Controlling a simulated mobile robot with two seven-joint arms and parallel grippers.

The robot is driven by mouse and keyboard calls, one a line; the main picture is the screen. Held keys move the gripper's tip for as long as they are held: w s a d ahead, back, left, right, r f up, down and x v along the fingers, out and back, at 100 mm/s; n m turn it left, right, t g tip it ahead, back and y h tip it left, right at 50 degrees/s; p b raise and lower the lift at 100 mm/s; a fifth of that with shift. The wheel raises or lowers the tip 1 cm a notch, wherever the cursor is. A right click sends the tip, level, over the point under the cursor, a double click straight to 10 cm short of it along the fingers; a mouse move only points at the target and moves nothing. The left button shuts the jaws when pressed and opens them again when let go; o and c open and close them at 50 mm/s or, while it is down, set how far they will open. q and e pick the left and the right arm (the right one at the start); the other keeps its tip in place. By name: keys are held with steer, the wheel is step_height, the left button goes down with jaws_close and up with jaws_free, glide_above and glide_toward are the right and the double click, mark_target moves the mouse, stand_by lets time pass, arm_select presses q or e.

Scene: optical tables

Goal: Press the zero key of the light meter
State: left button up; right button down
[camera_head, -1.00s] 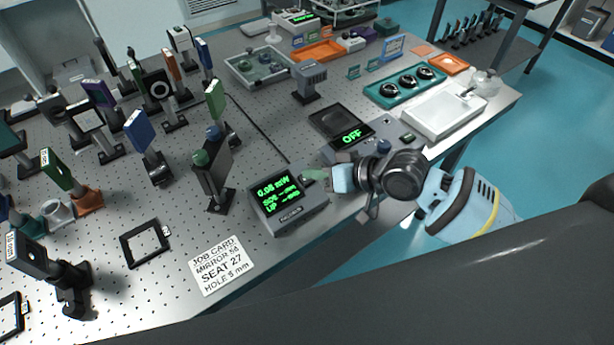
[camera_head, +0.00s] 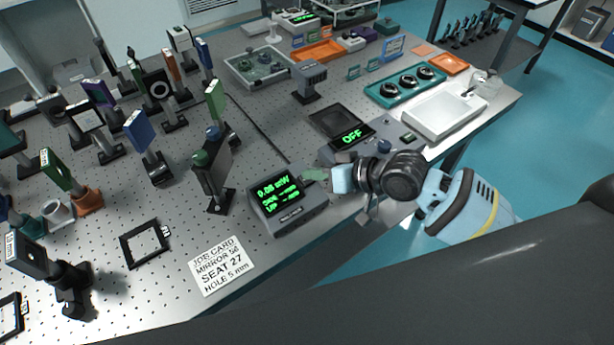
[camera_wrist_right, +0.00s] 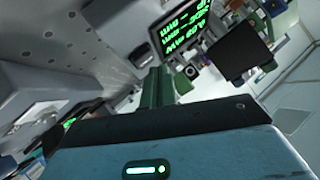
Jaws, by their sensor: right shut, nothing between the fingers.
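The light meter (camera_head: 288,212) is a grey box near the front edge of the optical table, its dark screen lit with green text, the top line reading in mW. Its screen (camera_wrist_right: 180,28) also shows, turned, at the top of the right wrist view. My right gripper (camera_head: 312,174) is shut and empty, its green fingers at the meter's upper right edge. In the wrist view the fingers (camera_wrist_right: 157,88) point toward the meter's housing. I cannot tell whether they touch it. The zero key cannot be made out. My left gripper is out of view.
A grey unit reading OFF (camera_head: 352,137) stands right of the meter, close to my right wrist. A job card (camera_head: 222,266) and a black frame (camera_head: 145,243) lie at left. Several mounted optics crowd the left side. A white tray (camera_head: 444,113) is at right.

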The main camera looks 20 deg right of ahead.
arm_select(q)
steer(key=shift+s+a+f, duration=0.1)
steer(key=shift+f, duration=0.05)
arm_select(e)
steer(key=shift+f, duration=0.3)
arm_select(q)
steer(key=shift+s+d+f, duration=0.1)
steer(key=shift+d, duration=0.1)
arm_select(e)
steer(key=shift+w+f, duration=0.15)
steer(key=shift+f, duration=0.1)
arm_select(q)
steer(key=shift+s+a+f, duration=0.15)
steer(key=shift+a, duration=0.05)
arm_select(e)
steer(key=shift+a+f, duration=0.1)
steer(key=shift+f, duration=0.05)
stand_by(0.3)
steer(key=shift+r, duration=0.65)
steer(key=shift+s+r+p, duration=0.2)
steer(key=shift+p, duration=0.2)
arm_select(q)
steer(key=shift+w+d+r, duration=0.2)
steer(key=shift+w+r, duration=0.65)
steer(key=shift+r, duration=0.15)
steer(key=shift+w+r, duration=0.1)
